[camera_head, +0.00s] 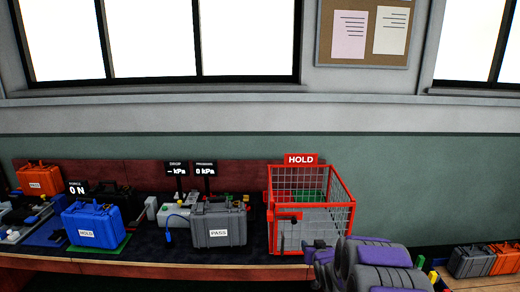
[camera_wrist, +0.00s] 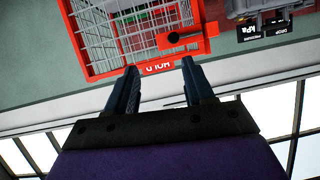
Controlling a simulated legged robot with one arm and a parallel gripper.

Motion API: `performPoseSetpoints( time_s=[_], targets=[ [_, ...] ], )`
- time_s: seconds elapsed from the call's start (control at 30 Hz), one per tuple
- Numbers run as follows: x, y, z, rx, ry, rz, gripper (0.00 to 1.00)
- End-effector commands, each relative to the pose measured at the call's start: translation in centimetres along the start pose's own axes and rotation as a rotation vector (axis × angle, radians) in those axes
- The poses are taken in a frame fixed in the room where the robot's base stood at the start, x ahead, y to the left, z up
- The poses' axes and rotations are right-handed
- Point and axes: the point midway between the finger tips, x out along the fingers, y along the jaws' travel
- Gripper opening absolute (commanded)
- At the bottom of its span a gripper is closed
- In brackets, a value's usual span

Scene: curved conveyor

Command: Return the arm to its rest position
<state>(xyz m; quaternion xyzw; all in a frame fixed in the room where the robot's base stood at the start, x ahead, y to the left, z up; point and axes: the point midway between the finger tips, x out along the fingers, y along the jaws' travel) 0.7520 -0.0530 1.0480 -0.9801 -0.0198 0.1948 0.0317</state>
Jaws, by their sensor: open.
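My gripper (camera_wrist: 160,63) is open, with two dark fingers well apart and nothing between them. In the wrist view, the red wire basket (camera_wrist: 96,72) with its HOLD sign (camera_wrist: 160,67) appears upside down beyond the fingertips. In the head view, my grey and purple arm is at the bottom right of centre, in front of the lower right of the red basket (camera_head: 350,190). The gripper end is small and dark there, and its fingers are hard to make out.
A grey case (camera_head: 218,238) labelled PASS and a blue case (camera_head: 85,210) stand on the bench left of the basket. An orange case (camera_head: 38,170) is at far left. A grey case (camera_head: 470,265) and an orange case (camera_head: 508,262) stand at the right.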

Motion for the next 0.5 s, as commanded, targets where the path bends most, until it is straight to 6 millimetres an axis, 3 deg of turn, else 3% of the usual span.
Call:
performPoseSetpoints(
  time_s=[0.1, 0.27, 0.5],
  targets=[
    [-3.3, -0.4, -0.9, -0.014, -0.104, 0.032, 0.53],
    [-8.3, -0.8, -0.7, -0.025, -0.260, 0.071, 0.53],
    [-17.4, -1.7, 0.5, -0.032, -0.495, 0.114, 0.53]
  ],
)
